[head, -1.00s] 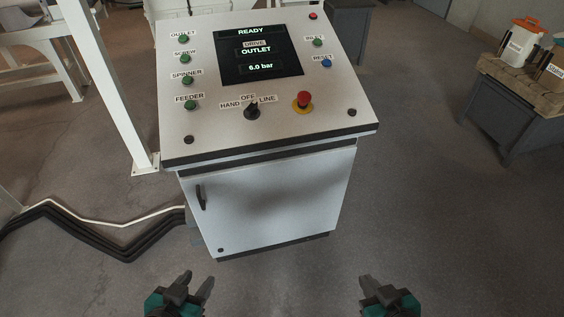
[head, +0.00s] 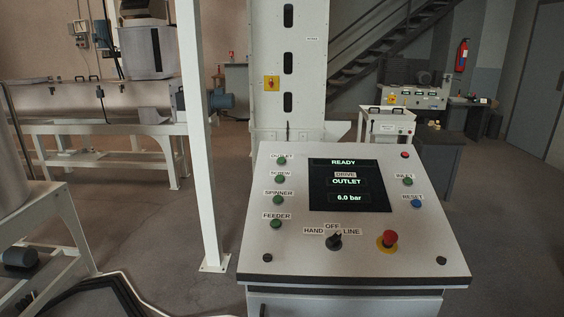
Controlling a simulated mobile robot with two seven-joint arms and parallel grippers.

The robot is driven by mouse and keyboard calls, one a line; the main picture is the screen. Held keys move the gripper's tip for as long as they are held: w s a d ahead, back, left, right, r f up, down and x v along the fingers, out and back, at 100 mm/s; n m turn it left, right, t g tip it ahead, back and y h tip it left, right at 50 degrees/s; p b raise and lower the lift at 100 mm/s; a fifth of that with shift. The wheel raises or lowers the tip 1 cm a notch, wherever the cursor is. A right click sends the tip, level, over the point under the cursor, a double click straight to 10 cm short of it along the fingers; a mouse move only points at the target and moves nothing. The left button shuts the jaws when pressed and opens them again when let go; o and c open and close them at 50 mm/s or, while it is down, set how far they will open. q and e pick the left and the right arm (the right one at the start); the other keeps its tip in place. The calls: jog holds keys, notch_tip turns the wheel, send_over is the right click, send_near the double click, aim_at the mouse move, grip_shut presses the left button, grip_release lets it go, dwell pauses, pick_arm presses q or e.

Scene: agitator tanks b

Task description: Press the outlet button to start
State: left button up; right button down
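The control panel (head: 340,262) stands in front of me, its sloped face towards me. The green outlet button (head: 281,161) is at the top of the left column, with its label just above it. Below it are the green screw button (head: 280,179), spinner button (head: 278,199) and feeder button (head: 276,223). The screen (head: 349,186) reads READY, DRIVE OUTLET and 6.0 bar. Neither of my grippers is in view now.
A red emergency stop (head: 387,239), a black selector (head: 334,242), a green inlet button (head: 407,181) and a blue reset button (head: 417,203) share the panel. A white post (head: 199,130) rises left of it. Open floor lies to the right.

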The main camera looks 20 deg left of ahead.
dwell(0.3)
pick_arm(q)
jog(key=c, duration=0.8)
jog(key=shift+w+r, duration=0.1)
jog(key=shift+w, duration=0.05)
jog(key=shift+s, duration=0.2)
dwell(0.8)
